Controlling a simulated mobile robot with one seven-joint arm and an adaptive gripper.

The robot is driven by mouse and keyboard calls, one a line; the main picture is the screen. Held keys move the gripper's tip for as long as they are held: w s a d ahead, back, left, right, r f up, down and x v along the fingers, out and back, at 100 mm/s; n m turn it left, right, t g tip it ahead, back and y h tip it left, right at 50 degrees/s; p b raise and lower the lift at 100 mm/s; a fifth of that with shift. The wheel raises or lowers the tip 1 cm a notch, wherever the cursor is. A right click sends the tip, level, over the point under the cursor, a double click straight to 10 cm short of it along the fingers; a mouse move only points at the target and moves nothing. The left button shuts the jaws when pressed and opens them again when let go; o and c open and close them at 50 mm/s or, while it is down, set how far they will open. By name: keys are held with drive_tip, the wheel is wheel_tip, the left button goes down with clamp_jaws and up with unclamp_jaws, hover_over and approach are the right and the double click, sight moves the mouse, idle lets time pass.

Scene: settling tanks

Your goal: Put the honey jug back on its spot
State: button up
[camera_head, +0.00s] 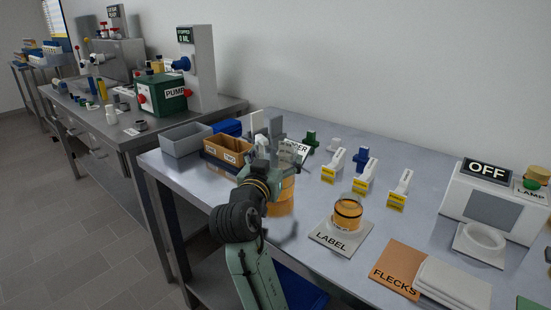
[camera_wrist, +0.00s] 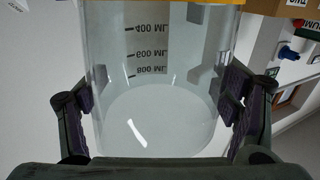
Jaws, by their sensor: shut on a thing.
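The honey jug (camera_head: 286,190) is clear, with orange honey low inside, and stands partly hidden behind my gripper in the head view. In the wrist view the clear jug (camera_wrist: 150,110) fills the middle. Its ML marks read upside down there, and the honey shows at the picture's top edge. My gripper (camera_wrist: 161,95) is shut on the jug, with a finger pad on each side of its wall. The jug looks upright. I cannot tell whether its base touches the table.
A brown box (camera_head: 228,150) and grey bin (camera_head: 185,140) are at the left. The FLECKS card (camera_head: 396,272) and OFF lamp unit (camera_head: 492,205) are right.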

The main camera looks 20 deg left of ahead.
drive_tip(key=o, duration=1.6)
drive_tip(key=shift+f, duration=0.15)
drive_tip(key=shift+o, duration=0.2)
